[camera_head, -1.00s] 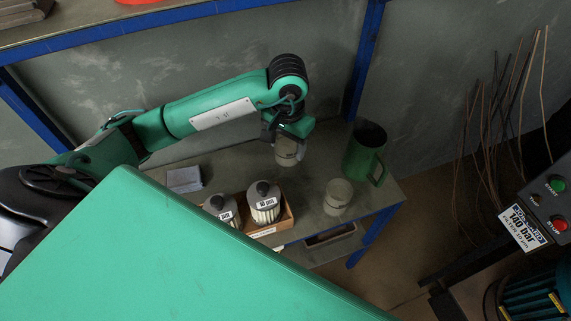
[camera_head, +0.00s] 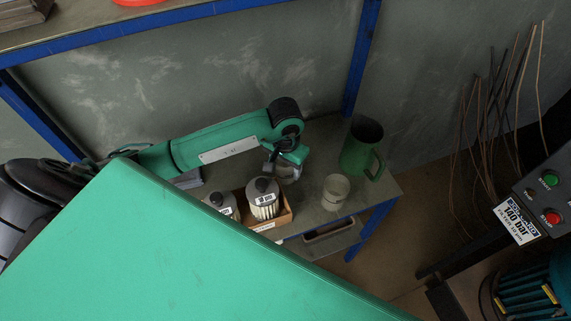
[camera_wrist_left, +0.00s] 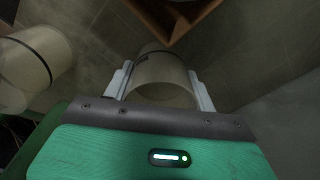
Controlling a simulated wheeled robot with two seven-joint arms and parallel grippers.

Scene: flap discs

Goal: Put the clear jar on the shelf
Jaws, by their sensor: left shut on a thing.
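My left gripper (camera_head: 284,168) is shut around a pale see-through jar (camera_head: 289,175), low over the grey lower shelf (camera_head: 315,221) of a blue-framed rack. In the left wrist view the gripper (camera_wrist_left: 160,92) has one finger on each side of the jar (camera_wrist_left: 160,72), which has a dark band near its far end. In the head view the gripper partly hides the jar. I cannot tell whether its base touches the shelf. A second similar jar (camera_head: 335,193) stands upright on the shelf to the right; it also shows in the left wrist view (camera_wrist_left: 30,57). My right gripper is not in view.
A wooden box (camera_head: 287,219) with black-topped filters (camera_head: 264,200) is close in front of the held jar. A green jug (camera_head: 362,150) stands at the back right. The rack's upper shelf (camera_head: 120,25) runs across the upper left. A blue post (camera_head: 361,60) rises behind.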

